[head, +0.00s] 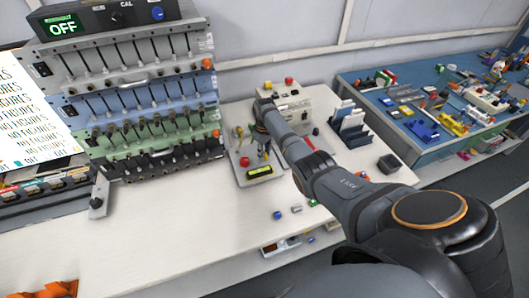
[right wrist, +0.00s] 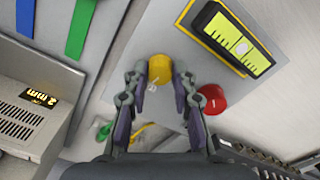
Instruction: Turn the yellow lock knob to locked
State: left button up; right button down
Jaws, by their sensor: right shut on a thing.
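The yellow lock knob (right wrist: 159,68) is round and sits on a grey panel, with a small pale mark near its lower edge. My right gripper (right wrist: 160,82) is shut on it, one finger on each side. In the head view my right gripper (head: 263,150) is over the grey panel (head: 244,178), and it hides the knob. I cannot tell whether the knob's position reads locked. My left gripper is not in view.
A red button (right wrist: 211,99) is close beside the right finger. A yellow-green display (right wrist: 235,40) lies beyond it. A rack of cells (head: 140,90) stands left of the panel. The white table's front (head: 190,230) is mostly clear.

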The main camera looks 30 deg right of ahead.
jog(key=m+p, duration=0.1)
jog(key=m, duration=0.1)
jog(key=shift+r+m, duration=0.1)
jog(key=shift+m, duration=0.2)
jog(key=m+p, duration=0.1)
jog(key=m, duration=0.2)
jog(key=shift+m+p, duration=0.3)
jog(key=m, duration=0.3)
jog(key=shift+m+p, duration=0.7)
jog(key=shift+m, duration=1.7)
jog(key=c, duration=1.1)
grip_release()
